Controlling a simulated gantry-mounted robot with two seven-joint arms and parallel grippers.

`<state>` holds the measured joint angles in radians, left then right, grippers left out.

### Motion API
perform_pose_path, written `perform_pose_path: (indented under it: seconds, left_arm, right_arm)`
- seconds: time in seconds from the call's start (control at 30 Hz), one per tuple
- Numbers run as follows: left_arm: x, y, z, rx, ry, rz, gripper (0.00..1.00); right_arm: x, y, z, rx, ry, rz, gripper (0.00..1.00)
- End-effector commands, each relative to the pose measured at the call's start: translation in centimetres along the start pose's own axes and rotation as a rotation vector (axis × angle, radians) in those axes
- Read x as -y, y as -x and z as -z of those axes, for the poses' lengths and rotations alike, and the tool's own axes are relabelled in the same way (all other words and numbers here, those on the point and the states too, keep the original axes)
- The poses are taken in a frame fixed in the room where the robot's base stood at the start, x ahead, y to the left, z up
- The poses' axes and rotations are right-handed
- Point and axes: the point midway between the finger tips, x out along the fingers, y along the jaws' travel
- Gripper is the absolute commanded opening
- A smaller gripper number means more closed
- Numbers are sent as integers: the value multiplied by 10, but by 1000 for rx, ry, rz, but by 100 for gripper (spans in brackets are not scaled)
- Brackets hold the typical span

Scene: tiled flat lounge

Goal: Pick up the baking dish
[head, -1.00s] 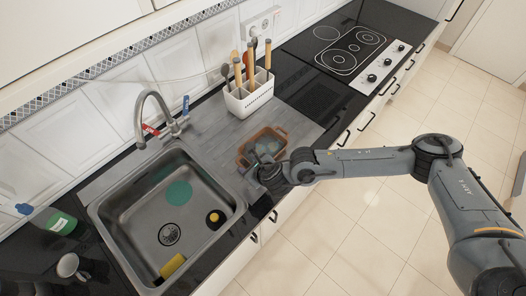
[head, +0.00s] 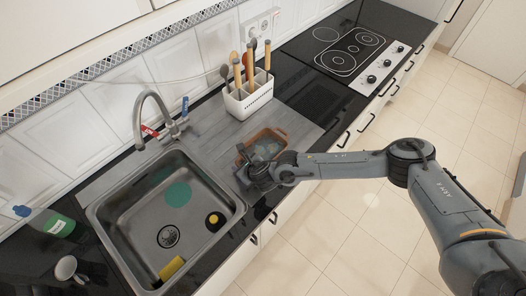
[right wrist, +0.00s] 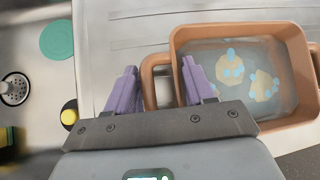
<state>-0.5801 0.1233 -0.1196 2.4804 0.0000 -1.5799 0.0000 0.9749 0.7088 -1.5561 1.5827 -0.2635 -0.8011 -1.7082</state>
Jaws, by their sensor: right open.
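The baking dish (head: 270,134) is a brown rectangular dish with loop handles, standing on the grey drainboard right of the sink. The right wrist view shows the dish (right wrist: 292,32) with a bluish inside and pale, blue-spotted patterns or contents; I cannot tell which. My right gripper (head: 250,178) is at the dish's near left end and partly hides it. In the right wrist view the gripper (right wrist: 158,80) is open, its purple fingers on either side of the near handle (right wrist: 150,82). Whether they touch it, I cannot tell. My left gripper is not in view.
The metal sink (head: 132,235) with its faucet (head: 140,120) lies left of the dish. A white utensil holder (head: 249,98) stands behind it. The cooktop (head: 350,50) is farther right.

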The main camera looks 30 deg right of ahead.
Motion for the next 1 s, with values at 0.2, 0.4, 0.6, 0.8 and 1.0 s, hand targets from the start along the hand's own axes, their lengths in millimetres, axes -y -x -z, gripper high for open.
perform_pose_path:
  seconds: [0.2,0.4,0.6,0.8,1.0]
  left_arm:
    - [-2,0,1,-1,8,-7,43]
    - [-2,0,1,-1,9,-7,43]
    - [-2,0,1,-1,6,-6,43]
    - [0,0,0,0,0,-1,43]
    - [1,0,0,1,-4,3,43]
  right_arm:
    - [0,0,0,0,0,0,38]
    - [0,0,0,0,0,0,7]
    - [0,0,0,0,-1,0,0]
    - [1,1,-2,3,-1,1,0]
    - [1,2,-3,3,-1,1,0]
